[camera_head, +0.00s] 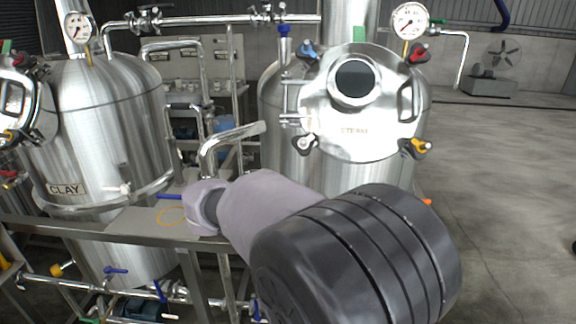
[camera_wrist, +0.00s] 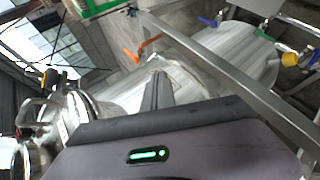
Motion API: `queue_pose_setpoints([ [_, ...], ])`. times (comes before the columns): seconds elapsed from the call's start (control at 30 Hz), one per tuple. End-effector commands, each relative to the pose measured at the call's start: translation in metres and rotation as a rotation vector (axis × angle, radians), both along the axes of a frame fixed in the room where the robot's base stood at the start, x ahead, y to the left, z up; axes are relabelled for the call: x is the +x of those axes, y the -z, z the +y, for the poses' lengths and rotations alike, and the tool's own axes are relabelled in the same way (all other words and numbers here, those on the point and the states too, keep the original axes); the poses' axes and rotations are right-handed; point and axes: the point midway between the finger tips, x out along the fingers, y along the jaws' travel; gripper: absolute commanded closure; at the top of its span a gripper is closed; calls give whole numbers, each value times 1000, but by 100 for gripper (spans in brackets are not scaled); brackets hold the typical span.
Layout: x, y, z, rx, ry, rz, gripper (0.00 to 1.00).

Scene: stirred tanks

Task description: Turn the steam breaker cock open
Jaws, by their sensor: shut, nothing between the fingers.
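An orange lever (camera_wrist: 149,45) shows in the wrist view beyond my fingertips, near a steel tank (camera_wrist: 180,75). A small orange piece (camera_head: 427,201) shows at the right tank's side in the head view. No label tells me which handle is the breaker cock. My gripper (camera_wrist: 157,88) is shut and empty, apart from the orange lever. In the head view my arm hides the gripper and the right tank's lower part.
The left tank (camera_head: 62,150) is labelled "CLAY". A steel rail (camera_head: 110,232) runs before the tanks, with blue-handled valves (camera_head: 116,270) and pipes below. Pressure gauges (camera_head: 410,20) stand on top. Open concrete floor (camera_head: 510,200) lies on the right. A grey beam (camera_wrist: 225,72) crosses the wrist view.

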Motion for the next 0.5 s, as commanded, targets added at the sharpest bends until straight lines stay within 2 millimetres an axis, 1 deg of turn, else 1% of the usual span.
queue_pose_setpoints([
  [0.03, 21, 2, 41, -102, -74, -51, 100],
  [0.07, 33, 3, 66, -158, -117, -100, 100],
  [0.1, 43, 6, 98, -222, -171, -163, 100],
  [0.2, 54, 13, 157, -318, -271, -287, 100],
  [0.23, 54, 14, 168, -333, -290, -312, 100],
  [0.3, 55, 17, 182, -353, -316, -347, 100],
  [0.33, 57, 17, 184, -357, -321, -355, 100],
  [0.43, 66, 19, 177, -359, -320, -358, 100],
  [0.5, 77, 20, 168, -359, -320, -356, 100],
])
